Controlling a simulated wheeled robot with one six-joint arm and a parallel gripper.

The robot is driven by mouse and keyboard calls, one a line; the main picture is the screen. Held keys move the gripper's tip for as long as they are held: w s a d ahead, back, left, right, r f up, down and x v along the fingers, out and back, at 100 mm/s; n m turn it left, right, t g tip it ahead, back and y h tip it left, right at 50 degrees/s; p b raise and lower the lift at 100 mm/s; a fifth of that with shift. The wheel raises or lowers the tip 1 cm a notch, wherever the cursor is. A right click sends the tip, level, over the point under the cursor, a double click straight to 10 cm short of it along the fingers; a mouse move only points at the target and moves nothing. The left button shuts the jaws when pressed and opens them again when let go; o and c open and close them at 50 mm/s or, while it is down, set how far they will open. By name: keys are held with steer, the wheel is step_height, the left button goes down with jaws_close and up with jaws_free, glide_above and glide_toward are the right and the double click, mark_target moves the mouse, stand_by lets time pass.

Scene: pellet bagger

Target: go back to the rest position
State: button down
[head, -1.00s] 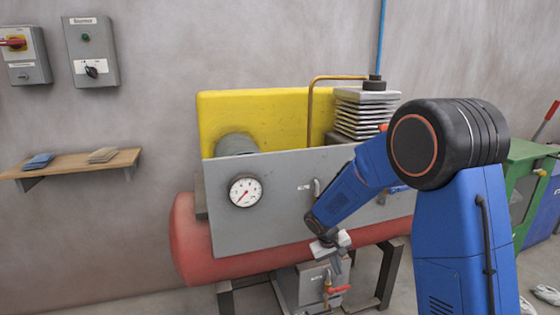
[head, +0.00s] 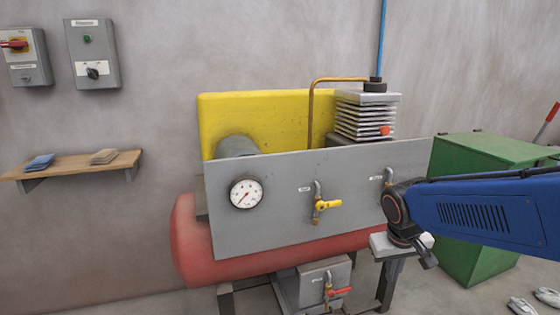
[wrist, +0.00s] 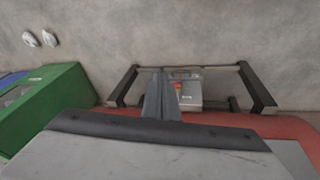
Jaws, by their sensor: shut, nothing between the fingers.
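My gripper (head: 428,262) hangs at the end of my blue arm, which reaches in from the right edge of the head view. It is in front of the right end of the compressor's grey panel (head: 270,215), pointing down. In the wrist view its fingers (wrist: 160,92) are together with nothing between them. A yellow-handled valve (head: 324,205) on the panel stands clear to the left of my gripper. A second valve fitting (head: 388,176) on the panel is partly hidden by my wrist.
The red tank (head: 192,250) lies below the panel, with a grey box and red-handled valve (head: 338,292) under it. A green cabinet (head: 480,150) stands behind my arm. A wooden shelf (head: 70,168) and switch boxes (head: 95,55) are on the left wall.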

steer(key=s+r+t+y, duration=0.1)
steer(key=s+r, duration=0.1)
steer(key=s, duration=1.5)
steer(key=shift+d+r+m+t+y, duration=0.2)
steer(key=shift+r+m+t+y, duration=0.1)
steer(key=shift+t, duration=0.1)
steer(key=shift+a, duration=0.1)
